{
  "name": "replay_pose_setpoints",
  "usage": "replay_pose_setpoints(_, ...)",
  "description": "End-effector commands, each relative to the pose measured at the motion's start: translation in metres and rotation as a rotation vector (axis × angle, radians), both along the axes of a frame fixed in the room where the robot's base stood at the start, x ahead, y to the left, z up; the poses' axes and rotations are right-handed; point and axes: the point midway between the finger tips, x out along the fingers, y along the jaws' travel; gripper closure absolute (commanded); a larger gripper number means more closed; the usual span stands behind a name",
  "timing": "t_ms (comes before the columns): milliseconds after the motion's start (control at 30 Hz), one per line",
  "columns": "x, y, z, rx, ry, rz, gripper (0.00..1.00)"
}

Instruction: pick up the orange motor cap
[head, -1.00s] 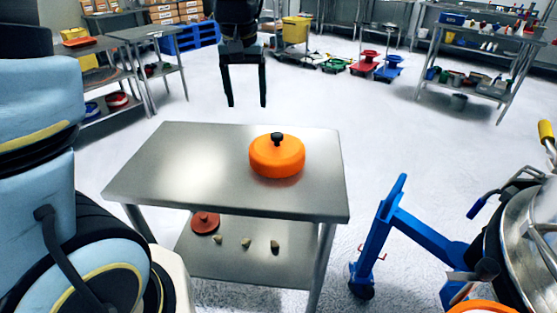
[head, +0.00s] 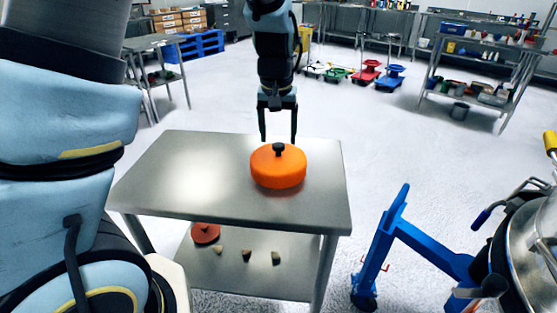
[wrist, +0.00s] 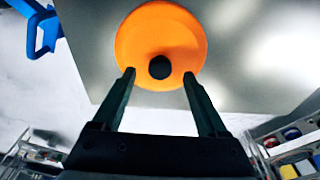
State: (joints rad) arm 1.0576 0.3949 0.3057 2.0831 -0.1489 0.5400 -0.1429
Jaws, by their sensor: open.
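The orange motor cap (head: 277,170) is a round orange disc with a black knob on top. It sits on the steel table (head: 180,185), toward the right part of the top. In the wrist view the orange motor cap (wrist: 143,40) lies beyond the fingertips, with its black knob between the lines of the two fingers. My gripper (head: 278,138) is open and empty, above and just behind the cap in the head view. In the wrist view my gripper (wrist: 158,74) has its fingers spread on either side of the knob. I see no clear contact with the cap.
On the table's lower shelf (head: 225,270) lie a dark red disc (head: 206,233) and several small tan pieces. A blue cart (head: 400,240) stands to the right, beside a large metal machine (head: 525,230). The tabletop left of the cap is bare.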

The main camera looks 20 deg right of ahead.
Motion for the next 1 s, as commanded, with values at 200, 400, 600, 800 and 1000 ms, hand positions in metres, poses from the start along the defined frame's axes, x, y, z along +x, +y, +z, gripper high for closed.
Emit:
replay_pose_setpoints(200,0.002,-0.001,-0.022,0.001,0.002,0.001,0.24)
replay_pose_setpoints(400,0.003,-0.002,-0.024,-0.001,0.000,0.001,0.24)
replay_pose_setpoints(600,0.003,-0.002,-0.024,-0.001,0.000,0.000,0.42)
replay_pose_setpoints(800,0.003,-0.002,-0.024,-0.001,0.000,0.000,0.65)
replay_pose_setpoints(1000,0.003,-0.002,-0.024,-0.001,0.000,0.000,0.87)
